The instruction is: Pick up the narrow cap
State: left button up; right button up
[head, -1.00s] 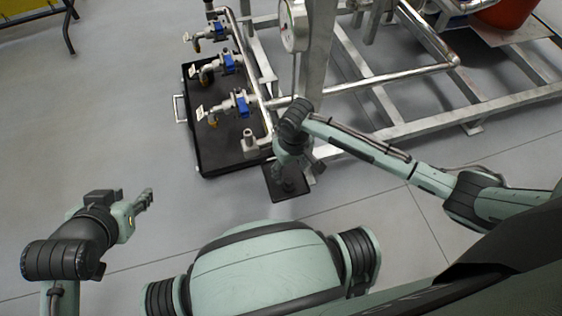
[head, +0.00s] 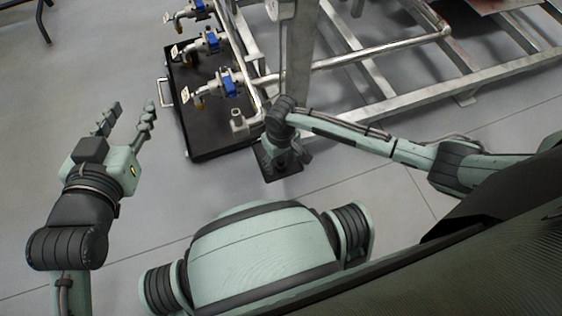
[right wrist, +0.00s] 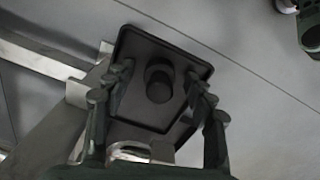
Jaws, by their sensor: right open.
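A small dark round cap (right wrist: 159,82), which I take to be the narrow cap, stands on a dark tray (right wrist: 195,62) in the right wrist view. My right gripper (right wrist: 160,78) is open, with its fingers on either side of the cap and apart from it. In the head view my right gripper (head: 284,160) is over the small tray (head: 267,173) and hides the cap. My left gripper (head: 128,118) is open and empty above bare floor at the left.
A large black tray (head: 200,147) lies beside the small one, under a row of blue-handled valves (head: 229,86). A steel skid frame (head: 390,103) with an upright post (head: 298,75) stands close to my right gripper. The left floor is clear.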

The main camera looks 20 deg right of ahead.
jog(key=shift+f, duration=0.15)
jog(key=shift+c, duration=0.5)
jog(key=c, duration=0.8)
